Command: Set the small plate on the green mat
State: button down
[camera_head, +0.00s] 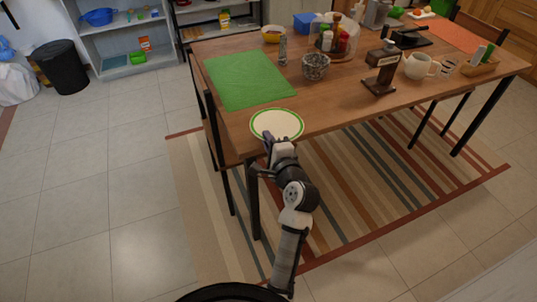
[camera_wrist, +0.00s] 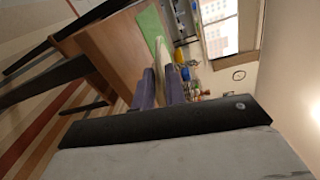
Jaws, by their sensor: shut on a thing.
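The small plate (camera_head: 276,124), cream with a green rim, shows in the head view at the near left edge of the table. My gripper (camera_head: 269,141) is shut on its near rim. The plate looks roughly level; I cannot tell whether it touches the tabletop. The green mat (camera_head: 247,79) lies flat on the table's left end, just beyond the plate, and looks bare. In the wrist view the plate (camera_wrist: 161,56) is a thin pale edge between my two fingers (camera_wrist: 161,88), with the green mat (camera_wrist: 150,24) past it.
On the wooden table (camera_head: 340,108), a speckled bowl (camera_head: 315,67) and a grey grinder (camera_head: 283,50) stand right of the mat. A dark dispenser (camera_head: 381,70) and a white teapot (camera_head: 419,66) are farther right. An orange-rimmed bowl (camera_head: 273,34) stands behind the mat.

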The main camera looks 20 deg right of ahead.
notch_tip(320, 180, down, 5)
jog(key=shift+f, duration=0.2)
jog(key=c, duration=1.4)
grip_release()
jog(key=shift+c, duration=0.2)
jog(key=shift+s, duration=0.1)
